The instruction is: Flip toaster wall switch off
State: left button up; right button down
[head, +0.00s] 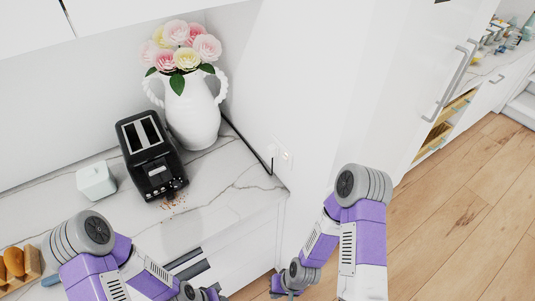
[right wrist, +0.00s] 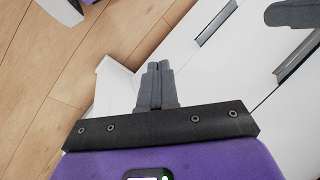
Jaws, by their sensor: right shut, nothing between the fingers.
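The black toaster (head: 148,155) stands on the marble counter, with its cord running behind the vase to the side wall. A small white wall plate (head: 281,152) with the plug beside it is on the white side panel right of the counter; its switch position is too small to tell. My right gripper (head: 286,292) is low at the bottom edge, below the plate and apart from it. In the right wrist view its fingers (right wrist: 155,82) are shut and empty. My left gripper (head: 212,294) is partly cut off at the bottom edge, in front of the drawers.
A white vase of flowers (head: 193,110) stands behind the toaster. A white jar (head: 96,181) and a wooden bread holder (head: 18,275) are to the left. Crumbs (head: 173,200) lie before the toaster. Drawers with dark handles (head: 193,270) are under the counter. Wooden floor (head: 450,215) is clear at right.

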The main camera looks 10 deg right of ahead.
jog(key=shift+s, duration=0.1)
jog(key=w+a+r+n+g+h+p, duration=0.1)
jog(key=w+r+n+h+p, duration=0.15)
jog(key=w+r, duration=0.6)
jog(key=w+a+r+n+h+p, duration=0.1)
jog(key=w+r+n+p, duration=0.25)
jog(key=w+r, duration=0.55)
jog(key=w+r+t+h+p, duration=0.1)
jog(key=w+r, duration=0.3)
jog(key=r, duration=0.8)
jog(key=w+d+r+t+h+p, duration=0.1)
jog(key=w+r+h, duration=0.3)
jog(key=r, duration=0.8)
jog(key=shift+w+r+n, duration=0.15)
jog(key=shift+w+n, duration=0.15)
jog(key=shift+w, duration=0.15)
